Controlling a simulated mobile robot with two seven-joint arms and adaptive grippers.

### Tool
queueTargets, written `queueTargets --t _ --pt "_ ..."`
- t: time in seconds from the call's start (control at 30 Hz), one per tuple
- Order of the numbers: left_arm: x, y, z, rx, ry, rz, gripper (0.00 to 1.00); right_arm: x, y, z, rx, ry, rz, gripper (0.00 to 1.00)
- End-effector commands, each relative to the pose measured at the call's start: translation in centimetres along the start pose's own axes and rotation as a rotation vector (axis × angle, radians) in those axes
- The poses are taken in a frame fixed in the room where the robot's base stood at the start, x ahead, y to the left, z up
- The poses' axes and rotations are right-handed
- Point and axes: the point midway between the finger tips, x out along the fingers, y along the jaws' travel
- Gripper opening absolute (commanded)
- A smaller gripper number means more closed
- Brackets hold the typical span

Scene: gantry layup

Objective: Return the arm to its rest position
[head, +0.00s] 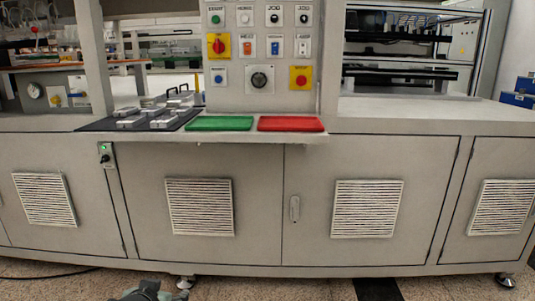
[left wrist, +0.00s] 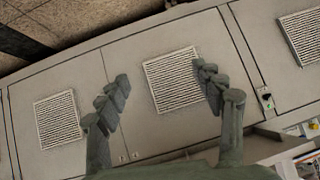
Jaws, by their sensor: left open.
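My left gripper (left wrist: 161,76) shows in the left wrist view with its two fingers spread wide and nothing between them. Beyond the fingers is the grey cabinet front, which appears tilted in that view. In the head view only a small dark grey piece of my own body shows at the bottom edge, below the cabinet; which part it is I cannot tell. My right gripper is in neither view.
A grey cabinet (head: 240,185) with vent grilles spans the view. Its ledge holds a black mat (head: 95,125) with several metal blocks, a green tray (head: 220,123) and a red tray (head: 290,124). A control panel (head: 260,50) stands above. Speckled floor (head: 60,290) lies in front.

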Motion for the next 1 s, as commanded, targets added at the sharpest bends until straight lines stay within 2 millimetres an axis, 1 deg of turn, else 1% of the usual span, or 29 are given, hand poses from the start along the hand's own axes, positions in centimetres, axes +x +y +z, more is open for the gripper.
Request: queueTargets --t 0.03,0.07,0.1,0.13,0.17,0.2,0.27,0.3,0.4,0.5,0.6,1.0 --pt "-0.3 0.2 4.4 0.009 -0.083 0.005 0.67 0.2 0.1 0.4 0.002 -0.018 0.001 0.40" --pt "-0.5 0.2 6.7 0.015 -0.127 0.007 0.67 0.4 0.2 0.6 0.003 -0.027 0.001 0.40" --pt "-0.9 0.2 9.8 0.026 -0.184 0.010 0.67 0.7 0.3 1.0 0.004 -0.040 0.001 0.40" --pt "-1.4 0.2 12.0 0.034 -0.227 0.012 0.67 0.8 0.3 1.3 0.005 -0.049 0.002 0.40" --pt "-1.9 0.2 14.2 0.042 -0.268 0.016 0.67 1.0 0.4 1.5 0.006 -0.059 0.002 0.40" --pt "-2.6 0.2 17.1 0.052 -0.323 0.019 0.67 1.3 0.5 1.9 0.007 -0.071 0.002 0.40" --pt "-3.9 0.2 20.9 0.066 -0.397 0.026 0.67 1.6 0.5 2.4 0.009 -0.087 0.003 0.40" --pt "-4.8 0.1 23.1 0.074 -0.440 0.030 0.67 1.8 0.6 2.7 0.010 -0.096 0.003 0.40" --pt "-6.8 0.0 27.5 0.092 -0.529 0.040 0.67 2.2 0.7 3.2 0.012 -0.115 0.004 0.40" --pt "-8.2 -0.1 30.1 0.104 -0.582 0.047 0.67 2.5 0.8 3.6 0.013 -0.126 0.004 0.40" --pt "-8.8 -0.2 31.3 0.108 -0.606 0.050 0.67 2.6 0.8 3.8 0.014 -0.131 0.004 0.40" --pt "-8.8 -0.2 31.4 0.109 -0.608 0.050 0.67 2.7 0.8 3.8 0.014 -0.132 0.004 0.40"
